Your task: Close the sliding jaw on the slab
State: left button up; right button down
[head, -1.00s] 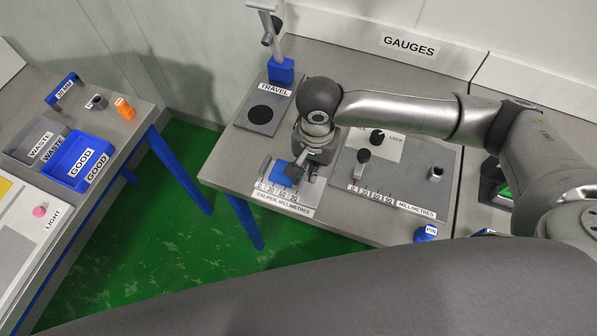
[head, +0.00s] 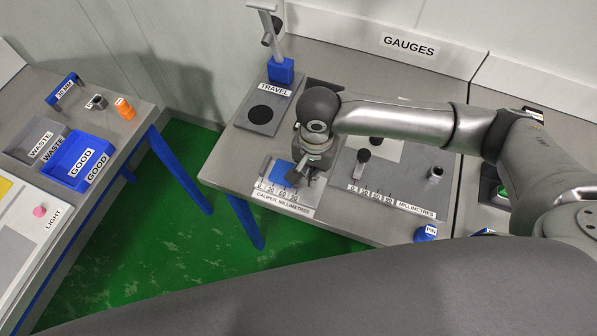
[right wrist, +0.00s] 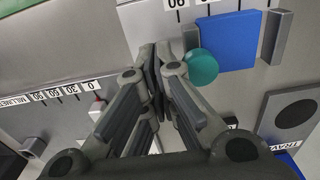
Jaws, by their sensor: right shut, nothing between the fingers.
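The blue slab (head: 281,173) lies on the caliper plate (head: 262,201) in the head view, partly hidden by my right gripper. It shows better in the right wrist view (right wrist: 229,42). There the grey fixed jaw (right wrist: 277,37) stands along its right side. A smaller grey piece that looks like the sliding jaw (right wrist: 191,37) stands at its left side, with a teal knob (right wrist: 201,67) near the slab's corner. I cannot tell whether that jaw touches the slab. My right gripper (right wrist: 160,62) is shut and empty, its fingertips just left of the sliding jaw and knob. My left gripper is not in view.
The millimetres gauge (head: 400,190) with its black knob stands right of the caliper. The travel plate (head: 285,114) lies behind it. The blue pin holder (head: 426,233) is at the bench's front edge. A side table with waste (head: 37,138) and good (head: 82,158) bins is at left.

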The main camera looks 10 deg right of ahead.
jog(key=shift+w+a+p, duration=0.6)
jog(key=shift+w+a, duration=0.05)
jog(key=shift+a, duration=0.35)
dwell(0.7)
jog(key=shift+d, duration=0.1)
jog(key=shift+s+d+r+p, duration=0.1)
jog(key=shift+s+p, duration=0.05)
jog(key=shift+p, duration=0.35)
jog(key=shift+s+d+p, duration=0.2)
jog(key=shift+d+p, duration=0.15)
jog(key=shift+p, duration=0.05)
notch_tip(320, 180, up, 7)
jog(key=p, duration=0.8)
jog(key=shift+p, duration=0.35)
